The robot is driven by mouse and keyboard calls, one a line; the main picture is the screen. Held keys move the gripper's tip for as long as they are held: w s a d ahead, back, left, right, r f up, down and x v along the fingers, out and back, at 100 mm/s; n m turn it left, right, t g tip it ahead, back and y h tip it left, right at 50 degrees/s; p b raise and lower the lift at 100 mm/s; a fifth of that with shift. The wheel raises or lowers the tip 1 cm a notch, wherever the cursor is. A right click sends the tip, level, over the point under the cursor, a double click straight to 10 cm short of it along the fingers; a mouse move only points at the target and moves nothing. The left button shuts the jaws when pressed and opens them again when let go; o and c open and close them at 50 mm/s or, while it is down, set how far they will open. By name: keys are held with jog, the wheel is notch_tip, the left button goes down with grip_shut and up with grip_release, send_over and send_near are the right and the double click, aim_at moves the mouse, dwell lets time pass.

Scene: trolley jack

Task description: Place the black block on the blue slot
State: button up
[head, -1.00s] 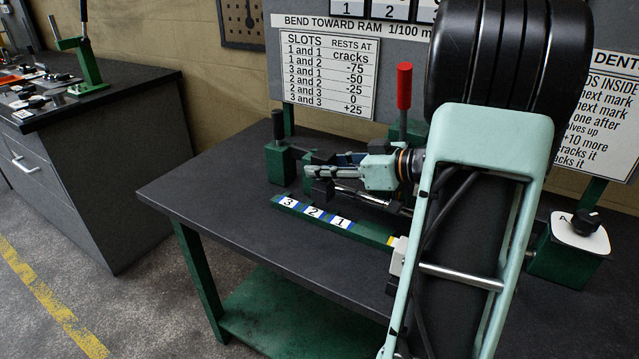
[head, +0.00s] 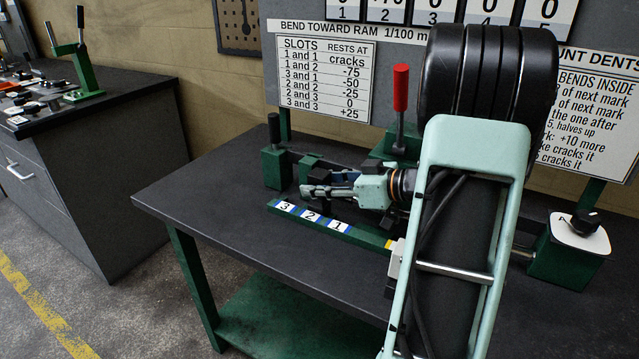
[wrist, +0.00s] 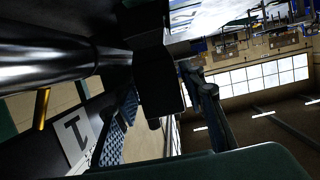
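A green bar (head: 370,236) with white plates numbered 3, 2 and 1 lies along the bench; blue patches (head: 298,210) show beside the plates. My gripper (head: 312,190) is just behind and above the bar, near plates 2 and 1, its fingers pointing left. A black block (wrist: 157,75) shows in the wrist view between my two blue-edged fingers; I cannot tell whether they touch it. Dark pieces show close around the fingers in the head view, but which is the block is unclear.
A green press frame with a black-handled post (head: 275,160) and a red-handled lever (head: 401,95) stands behind my gripper. A green box with a black knob (head: 572,240) is at the right. The bench's left front (head: 210,200) is clear.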

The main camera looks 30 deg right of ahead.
jog(key=shift+o, duration=0.8)
jog(key=shift+r, duration=0.2)
jog(key=p+v, duration=0.2)
jog(key=v, duration=1)
jog(key=shift+r, duration=0.1)
